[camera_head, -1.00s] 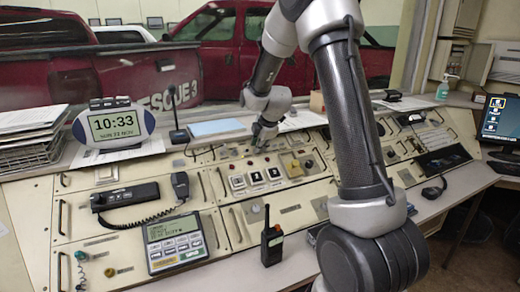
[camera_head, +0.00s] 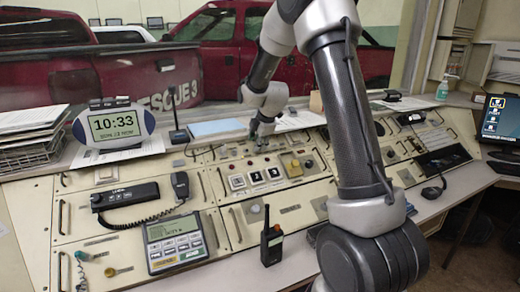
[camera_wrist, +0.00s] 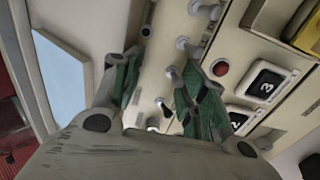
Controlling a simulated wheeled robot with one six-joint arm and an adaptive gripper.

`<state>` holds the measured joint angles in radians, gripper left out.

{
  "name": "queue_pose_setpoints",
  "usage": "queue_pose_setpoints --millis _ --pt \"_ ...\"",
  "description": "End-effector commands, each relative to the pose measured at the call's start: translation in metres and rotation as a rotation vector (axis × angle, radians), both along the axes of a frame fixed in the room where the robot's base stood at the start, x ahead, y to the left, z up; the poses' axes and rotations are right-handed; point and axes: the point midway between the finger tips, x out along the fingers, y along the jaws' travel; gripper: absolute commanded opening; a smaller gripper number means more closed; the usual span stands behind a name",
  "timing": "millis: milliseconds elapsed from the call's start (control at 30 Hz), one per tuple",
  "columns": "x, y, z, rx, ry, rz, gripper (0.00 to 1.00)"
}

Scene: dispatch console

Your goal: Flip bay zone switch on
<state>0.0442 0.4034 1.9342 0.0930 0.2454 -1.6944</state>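My gripper (camera_head: 258,138) is over the upper part of the cream console panel (camera_head: 207,226), above the row of square numbered buttons (camera_head: 256,178). In the wrist view my gripper (camera_wrist: 160,72) is open, with its two green-padded fingers apart and nothing held. The fingers hide part of the panel.
A red button (camera_wrist: 220,67) and the square button marked 3 (camera_wrist: 265,83) lie right of the fingers. A light blue pad (camera_head: 215,128) lies on the ledge behind. A black radio (camera_head: 271,242) stands at the front. A clock (camera_head: 114,125) is at left.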

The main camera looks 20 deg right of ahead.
Motion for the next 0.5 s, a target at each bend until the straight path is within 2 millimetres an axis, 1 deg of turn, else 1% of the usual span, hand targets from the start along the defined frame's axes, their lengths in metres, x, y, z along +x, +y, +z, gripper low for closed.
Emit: queue_pose_setpoints --millis 33,300,500 --pt "0.009 0.000 0.010 -0.004 -0.031 0.002 0.20" --pt "0.008 0.000 0.011 -0.004 -0.032 0.003 0.20" --pt "0.001 0.000 0.024 -0.004 -0.035 0.002 0.20"
